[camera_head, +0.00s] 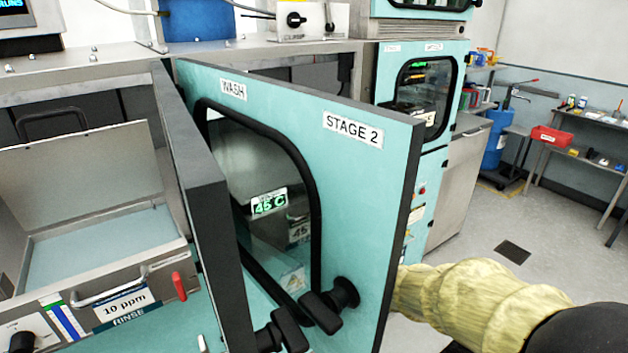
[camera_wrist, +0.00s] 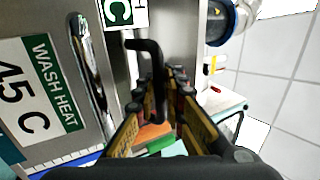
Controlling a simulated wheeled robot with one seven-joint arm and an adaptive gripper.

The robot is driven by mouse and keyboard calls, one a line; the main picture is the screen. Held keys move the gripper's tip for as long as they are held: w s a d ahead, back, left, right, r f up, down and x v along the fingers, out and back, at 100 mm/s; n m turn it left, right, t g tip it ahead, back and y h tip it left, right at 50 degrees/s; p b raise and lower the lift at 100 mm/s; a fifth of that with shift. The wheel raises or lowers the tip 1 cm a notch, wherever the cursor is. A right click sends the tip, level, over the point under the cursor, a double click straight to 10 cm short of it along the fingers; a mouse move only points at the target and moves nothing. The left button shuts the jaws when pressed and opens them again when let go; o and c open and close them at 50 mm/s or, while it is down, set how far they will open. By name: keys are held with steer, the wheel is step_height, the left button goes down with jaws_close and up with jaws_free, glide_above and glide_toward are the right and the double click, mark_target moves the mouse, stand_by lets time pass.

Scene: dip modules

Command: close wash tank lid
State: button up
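My yellow-sleeved arm reaches behind that door, so my gripper is hidden there. In the wrist view my gripper (camera_wrist: 160,88) has its fingers apart. A black bent bar (camera_wrist: 150,47), which looks like a lid handle, runs down between or just beyond the fingertips; I cannot tell whether they touch it. The wash tank front, with a WASH HEAT 45 C label (camera_wrist: 40,90) and a chrome handle (camera_wrist: 88,65), is at the left.
The rinse tank's lid (camera_head: 85,180) stands raised at the left, above a label reading 10 ppm. Another teal cabinet (camera_head: 400,190) stands beyond the open door. A blue drum (camera_head: 492,152) and a bench with a red bin (camera_head: 550,136) are at the right. Floor between is clear.

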steer(key=o, duration=0.3)
steer(key=shift+r, duration=0.1)
steer(key=shift+o, duration=0.2)
steer(key=shift+s+d, duration=0.1)
steer(key=v, duration=1.2)
